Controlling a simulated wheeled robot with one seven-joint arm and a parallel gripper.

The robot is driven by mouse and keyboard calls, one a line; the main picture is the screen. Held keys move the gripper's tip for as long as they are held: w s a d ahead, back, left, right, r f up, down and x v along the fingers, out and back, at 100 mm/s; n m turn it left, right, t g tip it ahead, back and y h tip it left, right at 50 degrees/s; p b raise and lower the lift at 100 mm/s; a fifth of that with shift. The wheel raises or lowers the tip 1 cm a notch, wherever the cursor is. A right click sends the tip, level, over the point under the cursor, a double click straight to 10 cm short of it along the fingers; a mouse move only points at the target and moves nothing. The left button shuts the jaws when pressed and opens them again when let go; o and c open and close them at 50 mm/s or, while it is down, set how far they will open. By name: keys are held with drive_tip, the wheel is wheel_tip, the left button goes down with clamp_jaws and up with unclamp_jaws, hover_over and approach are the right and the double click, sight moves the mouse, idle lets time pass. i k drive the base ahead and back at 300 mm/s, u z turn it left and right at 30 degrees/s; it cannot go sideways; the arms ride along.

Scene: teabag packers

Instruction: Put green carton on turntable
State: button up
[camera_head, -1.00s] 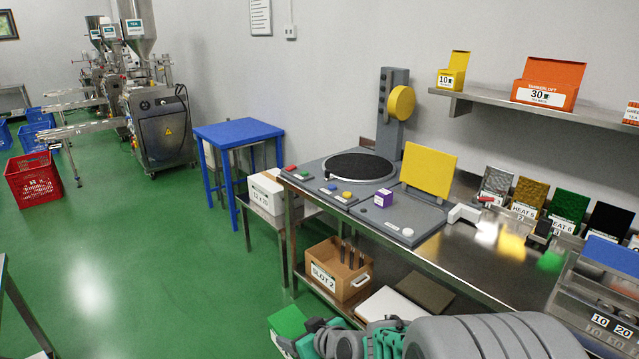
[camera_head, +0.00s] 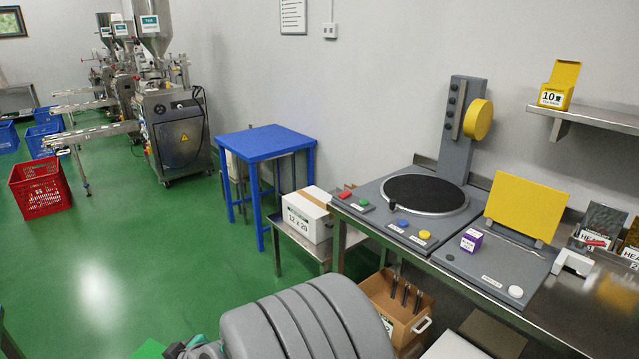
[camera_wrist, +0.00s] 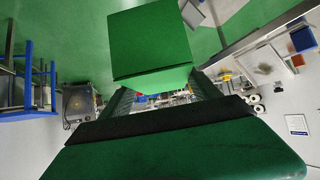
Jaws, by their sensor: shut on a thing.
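The green carton (camera_wrist: 150,45) is in my gripper, large in the wrist view. It also shows as a small green patch at the bottom edge of the head view (camera_head: 150,349), mostly cut off. My gripper (camera_wrist: 165,95) is shut on it; the fingers are partly hidden by the carton and the dark green body in front. The turntable (camera_head: 426,194) is a black disc with a pale rim on a grey panel at the right. Nothing lies on the disc. My arm and the carton are well apart from it, lower and to the left.
A grey column with a yellow disc (camera_head: 479,119) stands behind the turntable. A small purple box (camera_head: 471,240) and a yellow upright panel (camera_head: 526,207) are right of it. Coloured buttons line the panel's front. A blue table (camera_head: 265,143) stands left; green floor there is open.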

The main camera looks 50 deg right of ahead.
sight(417, 194)
drive_tip(key=z, duration=0.3)
drive_tip(key=i, duration=1)
drive_tip(key=z, duration=1.3)
drive_tip(key=i, duration=0.7)
drive_tip(key=z, duration=0.6)
